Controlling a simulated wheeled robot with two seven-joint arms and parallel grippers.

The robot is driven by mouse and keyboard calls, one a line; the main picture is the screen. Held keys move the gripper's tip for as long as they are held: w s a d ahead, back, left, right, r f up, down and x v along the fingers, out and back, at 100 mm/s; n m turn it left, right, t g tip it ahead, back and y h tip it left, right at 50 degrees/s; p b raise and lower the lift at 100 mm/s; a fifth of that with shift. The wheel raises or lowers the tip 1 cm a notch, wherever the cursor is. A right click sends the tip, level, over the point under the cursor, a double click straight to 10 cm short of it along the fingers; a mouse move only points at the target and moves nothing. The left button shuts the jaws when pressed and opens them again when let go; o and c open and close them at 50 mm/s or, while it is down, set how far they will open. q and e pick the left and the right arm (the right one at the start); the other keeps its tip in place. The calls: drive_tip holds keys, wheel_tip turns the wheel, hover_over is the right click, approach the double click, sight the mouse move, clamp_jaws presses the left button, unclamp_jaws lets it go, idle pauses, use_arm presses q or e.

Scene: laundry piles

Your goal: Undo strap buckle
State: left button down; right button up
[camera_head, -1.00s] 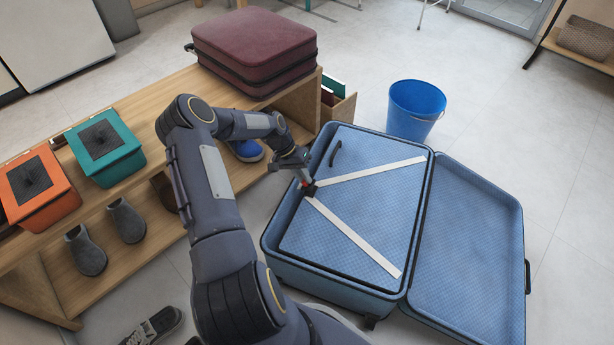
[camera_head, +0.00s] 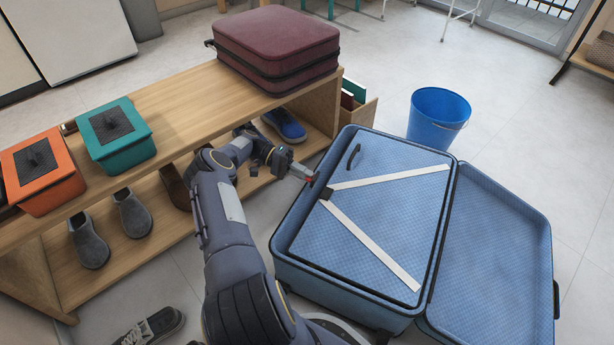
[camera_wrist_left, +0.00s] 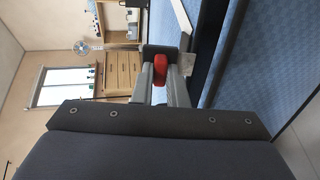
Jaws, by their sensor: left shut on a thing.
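The open blue suitcase (camera_head: 288,262) lies on the floor at right. Two white straps, an upper one (camera_head: 400,174) and a lower one (camera_head: 370,246), run across its inner panel in a V. They meet at a dark buckle piece (camera_head: 327,193) near the left rim. My left gripper (camera_head: 307,177) is shut on a small red part (camera_head: 313,180), just left of and apart from the dark piece, above the rim. The red part also shows between the fingers in the left wrist view (camera_wrist_left: 167,75). My right gripper is not in view.
A wooden bench (camera_head: 190,97) at left bears a maroon suitcase (camera_head: 275,45), a teal box (camera_head: 125,150) and an orange box (camera_head: 45,190). Shoes stand on its lower shelf. A blue bucket (camera_head: 437,120) stands behind the open suitcase. The suitcase lid (camera_head: 495,260) lies open at right.

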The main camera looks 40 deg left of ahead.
use_arm(q)
drive_tip(key=shift+s+a+f+h, duration=0.1)
drive_tip(key=shift+a+f+h, duration=0.15)
drive_tip(key=shift+h, duration=0.15)
idle(0.3)
drive_tip(key=c, duration=1.4)
unclamp_jaws()
drive_tip(key=shift+c, duration=0.2)
